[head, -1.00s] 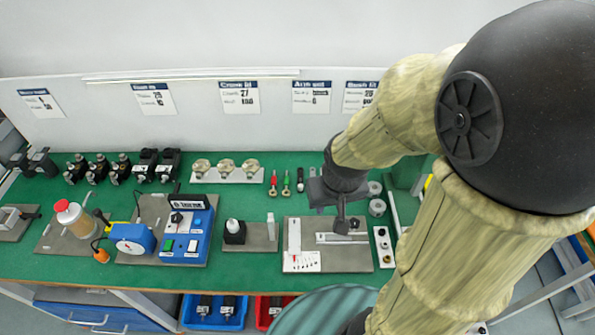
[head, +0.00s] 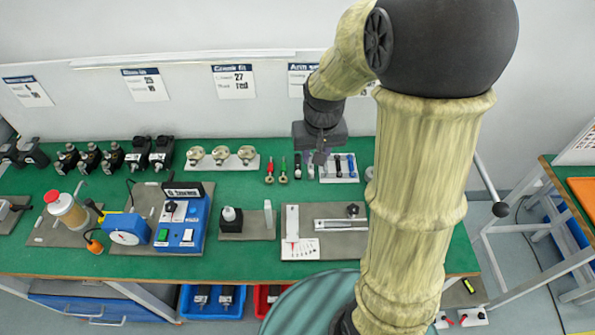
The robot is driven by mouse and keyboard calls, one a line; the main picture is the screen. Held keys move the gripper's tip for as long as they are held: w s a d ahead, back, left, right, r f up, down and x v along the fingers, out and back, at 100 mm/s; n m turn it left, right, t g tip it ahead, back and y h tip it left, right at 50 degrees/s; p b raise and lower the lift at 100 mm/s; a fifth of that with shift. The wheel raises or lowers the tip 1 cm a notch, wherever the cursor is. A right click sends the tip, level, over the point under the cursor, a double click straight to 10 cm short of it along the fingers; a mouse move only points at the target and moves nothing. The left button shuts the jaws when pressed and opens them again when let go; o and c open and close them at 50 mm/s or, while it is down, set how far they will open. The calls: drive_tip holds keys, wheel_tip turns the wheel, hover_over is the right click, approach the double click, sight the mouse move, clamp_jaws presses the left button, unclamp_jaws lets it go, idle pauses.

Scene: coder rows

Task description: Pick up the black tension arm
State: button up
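A small white rack (head: 339,179) stands at the back of the green bench, holding several slim upright-lying arms. A dark arm (head: 338,164) and a dark blue-black arm (head: 351,165) show on it. I cannot tell which of them is the black tension arm. My gripper (head: 317,158) hangs pointing down at the left end of this rack, its fingers beside or over the leftmost piece. The gripper body and arm hide part of the rack. The fingers are too small to show whether they are apart or hold anything.
A white tray with several round brass pieces (head: 220,160) is farther left. A grey gauge plate (head: 300,247) lies in front. Bare green bench (head: 330,194) lies between.

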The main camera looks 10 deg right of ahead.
drive_tip(key=m+g+b, duration=0.2)
drive_tip(key=b, duration=0.3)
hover_over(298, 165)
wheel_tip(298, 165, down, 9)
drive_tip(key=shift+s+r, duration=0.15)
drive_tip(key=shift+s, duration=0.25)
wheel_tip(298, 165, down, 12)
drive_tip(key=shift+f+p, duration=0.15)
drive_tip(key=shift+p, duration=0.7)
drive_tip(key=shift+a+f+p, duration=0.15)
drive_tip(key=shift+f+p, duration=0.55)
drive_tip(key=shift+f, duration=1.9)
